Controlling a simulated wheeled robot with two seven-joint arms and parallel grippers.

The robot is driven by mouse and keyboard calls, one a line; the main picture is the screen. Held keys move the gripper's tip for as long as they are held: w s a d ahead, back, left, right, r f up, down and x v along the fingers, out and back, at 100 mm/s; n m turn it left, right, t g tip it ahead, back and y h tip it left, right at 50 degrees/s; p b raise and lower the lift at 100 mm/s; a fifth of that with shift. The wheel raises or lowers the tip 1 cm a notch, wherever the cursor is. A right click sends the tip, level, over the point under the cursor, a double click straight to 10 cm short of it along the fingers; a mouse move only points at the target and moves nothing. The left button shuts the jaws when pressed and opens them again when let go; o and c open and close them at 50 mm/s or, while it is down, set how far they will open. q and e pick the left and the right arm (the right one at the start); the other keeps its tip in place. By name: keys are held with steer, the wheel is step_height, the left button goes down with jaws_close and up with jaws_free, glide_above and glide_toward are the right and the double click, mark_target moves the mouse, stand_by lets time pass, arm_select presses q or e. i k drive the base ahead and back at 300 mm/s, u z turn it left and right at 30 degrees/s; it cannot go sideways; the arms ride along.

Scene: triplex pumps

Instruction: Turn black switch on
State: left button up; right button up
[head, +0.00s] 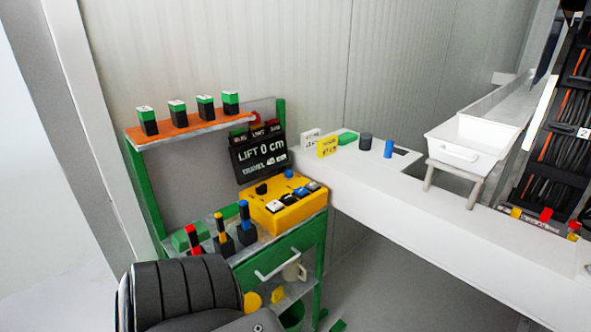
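A yellow control box (259,212) sits on the green-framed bench at the centre left. A black knob-like switch (261,188) stands at the left of its top. A row of small rocker-like pieces along the box's front includes a white one (275,206), a dark one (288,199) and a blue one (300,191). A blue knob (289,173) is at the back. I cannot tell which position the black switch is in. Neither gripper is in view.
Three upright levers, red (193,236), yellow (221,226) and blue (243,213), stand left of the box. A black sign (260,155) rises behind it. An orange shelf (178,130) holds several green-and-black blocks. A white counter (410,203) with a white tray (458,149) extends right.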

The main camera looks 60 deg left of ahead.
mark_target(261, 190)
steer(key=u, duration=1.55)
steer(key=k, duration=0.4)
steer(key=u, duration=0.4)
steer(key=i, duration=0.5)
